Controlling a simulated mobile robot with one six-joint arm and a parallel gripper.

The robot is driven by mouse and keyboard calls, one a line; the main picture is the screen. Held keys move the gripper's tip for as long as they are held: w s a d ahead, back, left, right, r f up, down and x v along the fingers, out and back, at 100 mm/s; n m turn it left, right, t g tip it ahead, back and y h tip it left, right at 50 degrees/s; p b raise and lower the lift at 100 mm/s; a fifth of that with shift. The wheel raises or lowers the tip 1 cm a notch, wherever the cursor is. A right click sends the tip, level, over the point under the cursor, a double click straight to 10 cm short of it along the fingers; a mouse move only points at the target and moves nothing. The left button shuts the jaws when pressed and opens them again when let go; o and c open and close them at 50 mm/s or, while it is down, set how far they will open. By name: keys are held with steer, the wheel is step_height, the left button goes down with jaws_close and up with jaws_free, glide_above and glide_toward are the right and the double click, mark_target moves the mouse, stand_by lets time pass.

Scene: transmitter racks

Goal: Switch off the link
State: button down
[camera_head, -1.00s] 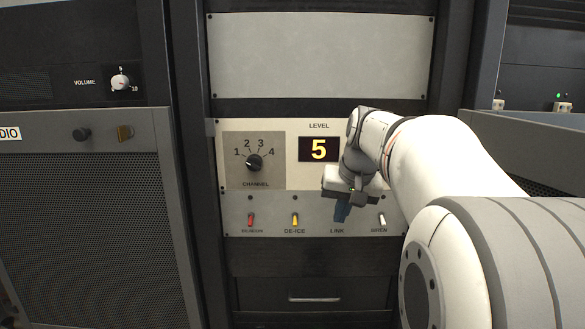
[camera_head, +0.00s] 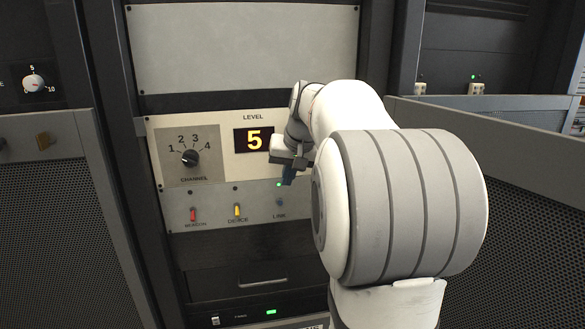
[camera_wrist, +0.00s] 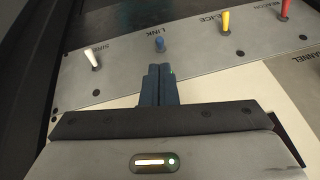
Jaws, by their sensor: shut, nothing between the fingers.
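The link switch (camera_head: 280,202) is a small blue lever on the lower grey panel, above the LINK label. It also shows in the wrist view (camera_wrist: 160,45), just beyond my fingertips. A green lamp (camera_head: 279,184) glows above it in the head view. I cannot tell for sure which way the lever tilts. My gripper (camera_head: 288,178) has dark blue fingers, close above and slightly right of the lever. In the wrist view my gripper (camera_wrist: 157,70) is shut and empty, with a gap between its tips and the lever.
The red beacon lever (camera_head: 193,214) and yellow de-ice lever (camera_head: 237,210) stand left of the link; their lamps are dark. The white siren lever (camera_wrist: 92,58) is on its other side. A channel knob (camera_head: 190,158) and level display (camera_head: 254,140) reading 5 are above.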

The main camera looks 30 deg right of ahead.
mark_target(284, 192)
steer(key=shift+x, duration=2.7)
steer(key=shift+d+f, duration=0.1)
steer(key=shift+s+f+b, duration=0.1)
steer(key=shift+b, duration=0.55)
steer(key=shift+t, duration=0.3)
